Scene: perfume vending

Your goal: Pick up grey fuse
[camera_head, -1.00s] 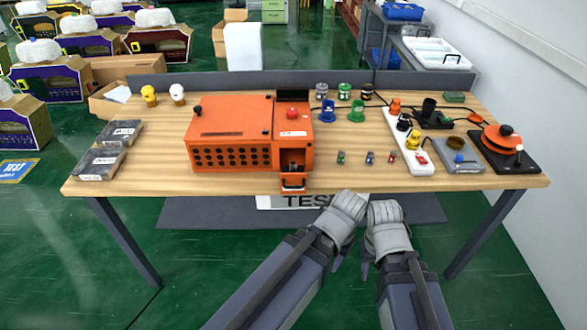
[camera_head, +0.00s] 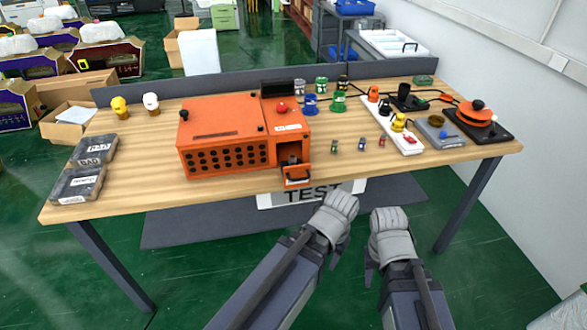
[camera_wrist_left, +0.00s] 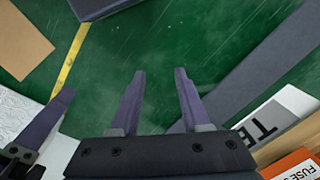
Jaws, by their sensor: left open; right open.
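Three small fuse-like pieces stand in a row near the front of the wooden table: a green one (camera_head: 334,146), a bluish-grey one (camera_head: 362,145) and a red one (camera_head: 382,141). They are too small to tell which is the grey fuse. A grey piece (camera_head: 293,160) shows in the front slot of the orange machine (camera_head: 222,138). My left gripper (camera_head: 336,215) and right gripper (camera_head: 388,230) are in front of the table edge, apart from the pieces. In the left wrist view, my left gripper (camera_wrist_left: 160,75) is open and empty above the green floor.
Several coloured jars (camera_head: 311,104) stand behind the row. A white power strip (camera_head: 393,124), a grey box (camera_head: 438,131) and a black-based orange device (camera_head: 477,120) are at right. Two dark packs (camera_head: 93,149) lie at left. An orange edge labelled FUSE (camera_wrist_left: 295,168) shows in the left wrist view.

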